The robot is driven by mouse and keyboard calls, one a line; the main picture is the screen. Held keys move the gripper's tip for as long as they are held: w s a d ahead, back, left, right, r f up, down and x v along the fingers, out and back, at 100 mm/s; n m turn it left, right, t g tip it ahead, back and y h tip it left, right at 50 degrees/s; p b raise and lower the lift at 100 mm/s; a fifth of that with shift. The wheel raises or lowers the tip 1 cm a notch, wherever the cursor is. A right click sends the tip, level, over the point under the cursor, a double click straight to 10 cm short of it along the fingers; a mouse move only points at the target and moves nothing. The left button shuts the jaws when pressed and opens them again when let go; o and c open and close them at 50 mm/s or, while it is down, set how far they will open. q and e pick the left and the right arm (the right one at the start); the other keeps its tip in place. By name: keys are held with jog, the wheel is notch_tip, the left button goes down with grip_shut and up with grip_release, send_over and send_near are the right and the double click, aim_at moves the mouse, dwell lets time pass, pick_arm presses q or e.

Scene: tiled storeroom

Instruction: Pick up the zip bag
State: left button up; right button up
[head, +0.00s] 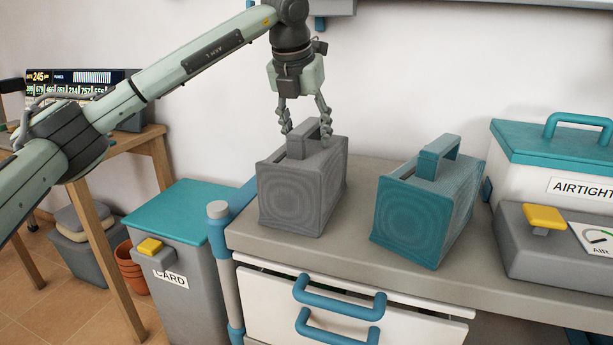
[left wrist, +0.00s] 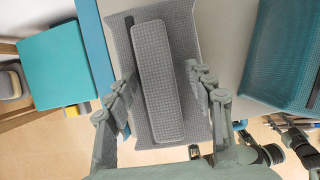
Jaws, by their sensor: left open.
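A grey woven-looking bag (head: 298,195) with a raised top handle stands upright on the grey counter. A similar teal bag (head: 415,215) stands to its right, apart from it. I cannot read a label telling which is the zip bag. My left gripper (head: 307,134) points down over the grey bag, open, its fingers on either side of the handle. In the left wrist view the grey bag (left wrist: 187,40) lies below and its handle runs between the open fingers (left wrist: 160,80). I cannot tell whether the fingers touch it.
The counter (head: 360,255) has drawers with blue handles (head: 340,298) below. An airtight box (head: 555,170) and a grey device with a yellow knob (head: 545,215) stand at the right. A teal-lidded bin (head: 180,215) and a wooden table (head: 125,155) are at the left.

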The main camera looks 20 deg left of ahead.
pick_arm(q)
jog(key=shift+f, duration=0.15)
grip_shut()
dwell(0.4)
